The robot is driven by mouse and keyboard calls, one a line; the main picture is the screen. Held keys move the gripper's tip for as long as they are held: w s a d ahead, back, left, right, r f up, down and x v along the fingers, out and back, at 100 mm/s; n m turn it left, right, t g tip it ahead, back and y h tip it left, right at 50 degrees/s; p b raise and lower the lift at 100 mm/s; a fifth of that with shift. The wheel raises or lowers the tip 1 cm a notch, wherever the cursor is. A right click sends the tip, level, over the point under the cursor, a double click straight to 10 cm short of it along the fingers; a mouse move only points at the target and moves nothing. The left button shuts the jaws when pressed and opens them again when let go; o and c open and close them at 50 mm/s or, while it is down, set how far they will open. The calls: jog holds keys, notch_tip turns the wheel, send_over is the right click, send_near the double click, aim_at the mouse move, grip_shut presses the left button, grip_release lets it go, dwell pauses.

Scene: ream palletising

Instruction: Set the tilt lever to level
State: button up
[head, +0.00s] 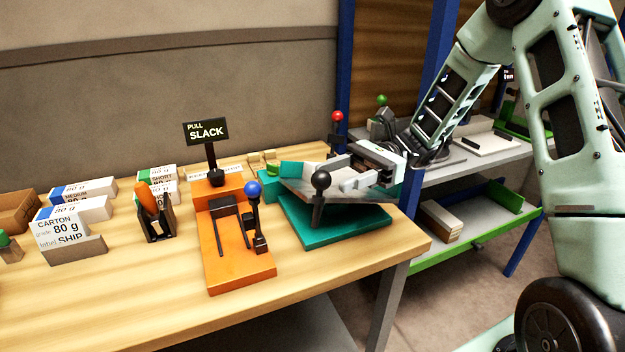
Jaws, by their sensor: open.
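A teal base (318,236) stands at the right end of the wooden table. A grey plate (305,195) sits above it and looks tilted. A lever with a black ball knob (320,181) stands upright at the front of this base; it looks like the tilt lever, though no label on it can be read. My gripper (336,173) reaches in from the right, over the plate and just behind the black knob. Its jaws are open, and I see nothing between them. Whether it touches the plate cannot be told.
Left of it is an orange fixture (230,262) with a blue-knobbed lever (253,190) and a "PULL SLACK" sign (206,132). A red-knobbed lever (337,118) stands behind my gripper. Cartons (62,232) stand at the left. The front left tabletop (120,290) is clear.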

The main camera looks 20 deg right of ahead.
aim_at(312, 182)
jog(key=a, duration=0.4)
jog(key=s+a, duration=0.1)
jog(key=a, duration=0.1)
jog(key=shift+p, duration=0.35)
grip_shut()
jog(key=s+a+f+n+t+h+b, duration=0.1)
jog(key=s+a+f+n+h+b, duration=0.1)
jog(key=f, duration=0.7)
jog(key=shift+s+a+f+h+b, duration=0.4)
jog(key=shift+s+a+h+b, duration=0.25)
jog(key=shift+s+h+b, duration=0.2)
jog(key=shift+w, duration=0.1)
grip_release()
jog(key=shift+r, duration=0.1)
